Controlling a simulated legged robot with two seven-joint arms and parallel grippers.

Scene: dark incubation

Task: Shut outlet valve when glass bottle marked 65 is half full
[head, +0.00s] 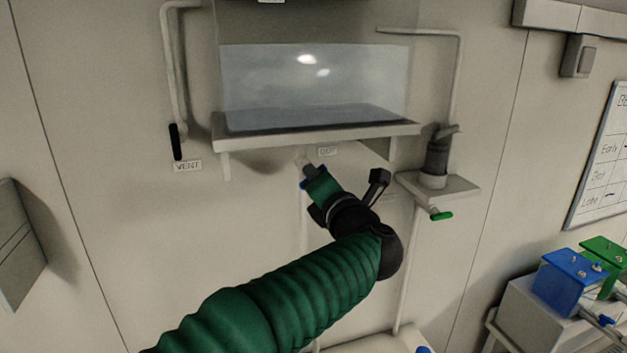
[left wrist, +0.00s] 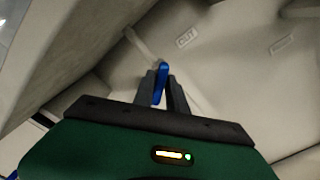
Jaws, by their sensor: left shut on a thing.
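The outlet valve's blue handle (left wrist: 160,82) sits between the fingers of my left gripper (left wrist: 161,90), which is shut on it. In the head view my left gripper (head: 308,174) reaches up under the tank shelf, beside the label reading OUT (head: 327,151). There only a sliver of the blue handle (head: 303,184) shows, and the gripper hides much of the valve. Above is a clear tank (head: 315,85) holding liquid. No bottle marked 65 can be made out in either view. My right gripper is not in view.
A black-handled vent valve (head: 177,142) hangs at the left on a pipe. To the right, a small shelf (head: 455,186) carries a dark-topped cylinder, with a green handle (head: 441,216) below. Blue (head: 565,280) and green boxes stand at the lower right.

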